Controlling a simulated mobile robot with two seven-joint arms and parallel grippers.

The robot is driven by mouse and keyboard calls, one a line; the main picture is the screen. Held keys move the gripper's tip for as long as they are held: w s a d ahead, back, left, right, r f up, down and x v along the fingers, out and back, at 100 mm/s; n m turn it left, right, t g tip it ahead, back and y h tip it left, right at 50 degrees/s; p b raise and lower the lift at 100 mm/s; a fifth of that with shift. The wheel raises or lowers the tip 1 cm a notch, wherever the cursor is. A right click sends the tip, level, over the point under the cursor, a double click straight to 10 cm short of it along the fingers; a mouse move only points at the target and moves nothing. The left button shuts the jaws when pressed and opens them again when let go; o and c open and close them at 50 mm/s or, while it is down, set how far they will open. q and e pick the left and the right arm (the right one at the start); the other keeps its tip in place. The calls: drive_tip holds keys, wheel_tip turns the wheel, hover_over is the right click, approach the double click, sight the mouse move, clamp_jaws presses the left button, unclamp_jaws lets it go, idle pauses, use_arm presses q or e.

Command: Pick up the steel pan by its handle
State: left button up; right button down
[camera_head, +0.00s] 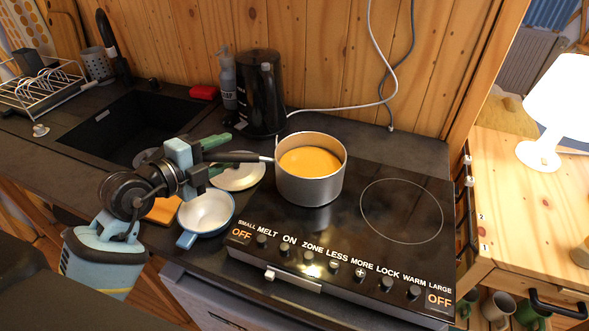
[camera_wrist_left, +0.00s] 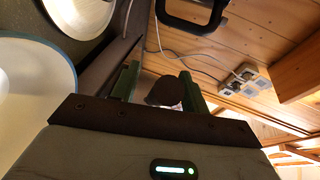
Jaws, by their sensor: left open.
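The steel pan (camera_head: 310,178) stands upright on the left part of the black hob and holds an orange liquid. Its black handle (camera_head: 240,157) points left, toward my left gripper (camera_head: 223,154). My left gripper is open, with its green fingers on either side of the handle's end in the head view. In the left wrist view, a dark rounded end, seemingly the handle (camera_wrist_left: 164,92), shows between the two fingers of the left gripper (camera_wrist_left: 160,75). I cannot tell whether the fingers touch it. My right gripper is not in view.
A white bowl with a blue handle (camera_head: 206,212) sits just below the gripper, and a plate (camera_head: 240,177) lies behind it. A black kettle (camera_head: 260,95) and a soap bottle (camera_head: 228,80) stand behind. The hob's right ring (camera_head: 401,211) is clear.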

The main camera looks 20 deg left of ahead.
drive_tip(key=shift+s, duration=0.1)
use_arm(q)
clamp_jaws()
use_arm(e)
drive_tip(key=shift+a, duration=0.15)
use_arm(q)
drive_tip(key=shift+r, duration=0.1)
